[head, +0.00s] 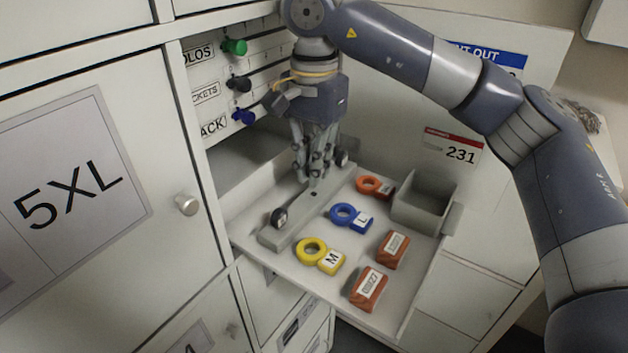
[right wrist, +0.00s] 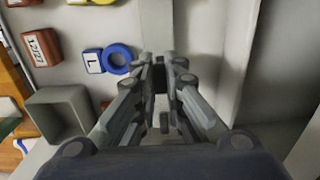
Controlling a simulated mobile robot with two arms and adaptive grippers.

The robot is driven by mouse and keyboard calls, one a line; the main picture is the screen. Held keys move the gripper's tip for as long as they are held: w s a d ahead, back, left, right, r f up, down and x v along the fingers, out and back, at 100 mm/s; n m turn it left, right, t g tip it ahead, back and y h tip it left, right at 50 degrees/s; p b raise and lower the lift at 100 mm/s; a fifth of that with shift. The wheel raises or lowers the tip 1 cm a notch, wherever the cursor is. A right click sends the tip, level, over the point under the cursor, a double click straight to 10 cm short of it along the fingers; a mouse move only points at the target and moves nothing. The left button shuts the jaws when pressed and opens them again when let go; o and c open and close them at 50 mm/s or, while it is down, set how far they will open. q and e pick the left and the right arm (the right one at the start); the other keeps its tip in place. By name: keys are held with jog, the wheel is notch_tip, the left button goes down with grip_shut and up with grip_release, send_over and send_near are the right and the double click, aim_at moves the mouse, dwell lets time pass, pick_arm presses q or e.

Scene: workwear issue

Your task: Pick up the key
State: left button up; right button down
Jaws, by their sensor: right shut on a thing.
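My right gripper (head: 315,183) points down over a long grey block in the open drawer, its fingers close together. In the right wrist view its fingertips (right wrist: 160,72) are closed around a small dark thing, which appears to be the key (right wrist: 160,80). The fingers hide most of it, so its shape cannot be made out. My left gripper is not in view.
The drawer (head: 385,318) also holds yellow M (head: 312,250), blue L (head: 345,216) and orange (head: 370,185) ring tags, two orange-brown blocks (head: 369,288) (head: 393,249) and a grey open bin (head: 425,203). A cabinet door labelled 5XL (head: 75,200) stands left.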

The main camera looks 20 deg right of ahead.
jog(key=s+r+b, duration=0.1)
jog(key=s+b, duration=0.3)
jog(key=s, duration=1.2)
jog(key=shift+d+r, duration=0.15)
jog(key=shift+r, duration=0.25)
jog(key=shift+s+f, duration=0.1)
